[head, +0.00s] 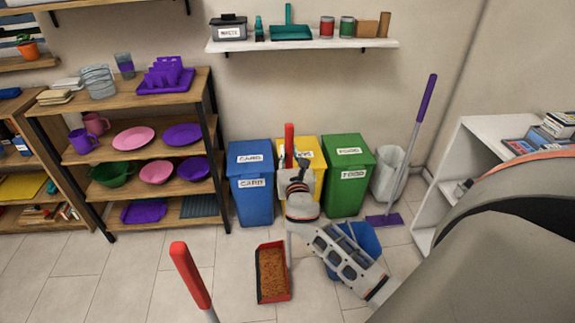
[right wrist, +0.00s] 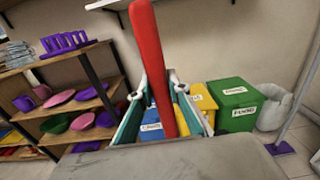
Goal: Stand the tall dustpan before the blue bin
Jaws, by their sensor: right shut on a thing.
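The tall dustpan has a red handle (head: 289,140) and a red-and-black pan (head: 260,290) holding brown debris. My right gripper (head: 292,164) is shut on the upper handle, which stands close to upright. In the right wrist view the red grip of the dustpan (right wrist: 152,60) rises between the two fingers. The pan is low over the floor in front of the blue and yellow bins; I cannot tell whether it touches the floor. The blue bin (head: 252,200), labelled CARD, stands against the wall behind it. My left gripper is not in view.
Yellow (head: 315,146) and green (head: 345,190) bins stand right of the blue one. A blue bucket (head: 368,238) is partly behind my right arm. A purple-handled broom (head: 425,105) leans at right. Another red handle (head: 190,275) rises in the foreground. Floor at left is clear.

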